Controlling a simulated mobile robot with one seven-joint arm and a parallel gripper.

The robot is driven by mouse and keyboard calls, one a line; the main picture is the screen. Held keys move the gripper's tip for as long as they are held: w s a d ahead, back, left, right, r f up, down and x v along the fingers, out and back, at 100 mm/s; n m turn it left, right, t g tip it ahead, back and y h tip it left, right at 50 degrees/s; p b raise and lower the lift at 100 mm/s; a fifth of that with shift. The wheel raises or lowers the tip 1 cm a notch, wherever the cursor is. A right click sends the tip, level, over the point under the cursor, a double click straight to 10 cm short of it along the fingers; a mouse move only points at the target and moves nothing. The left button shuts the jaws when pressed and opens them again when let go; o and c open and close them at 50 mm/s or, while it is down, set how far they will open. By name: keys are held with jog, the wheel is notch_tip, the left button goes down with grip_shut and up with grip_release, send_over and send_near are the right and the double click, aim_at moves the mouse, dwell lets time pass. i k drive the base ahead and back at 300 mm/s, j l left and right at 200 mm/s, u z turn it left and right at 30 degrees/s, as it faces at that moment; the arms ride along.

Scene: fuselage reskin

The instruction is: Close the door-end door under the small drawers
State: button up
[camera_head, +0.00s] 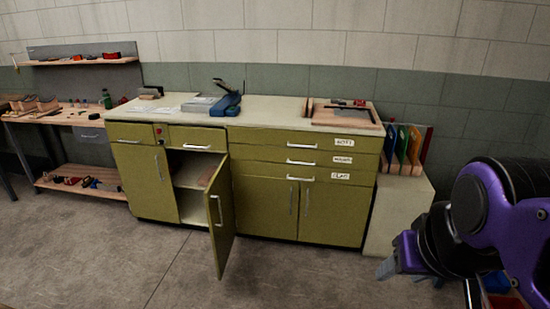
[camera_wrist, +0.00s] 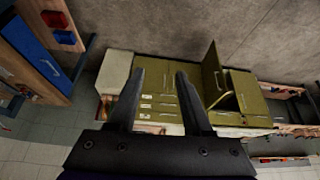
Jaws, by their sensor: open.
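The olive-green cabinet (camera_head: 275,206) stands against the wall. Its open door (camera_head: 221,225), with a silver handle, swings out toward me under a small drawer (camera_head: 196,139), and pale shelves show inside. The door left of it, under another small drawer (camera_head: 131,132), is shut. In the wrist view, turned upside down, the open door (camera_wrist: 211,75) juts up from the cabinet front. My gripper (camera_wrist: 166,76) is open and empty; in the head view, part of it shows (camera_head: 388,266) at the lower right, well apart from the door.
A pale low block (camera_head: 400,210) with coloured folders stands right of the cabinet. A workbench (camera_head: 60,116) with a lower shelf stands left. The floor (camera_head: 150,270) before the cabinet is clear. A blue stapler-like tool (camera_head: 226,103) lies on the countertop.

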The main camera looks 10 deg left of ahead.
aim_at(227, 217)
jog(key=u, duration=0.85)
jog(key=i+l+u, duration=0.15)
jog(key=i, duration=1.45)
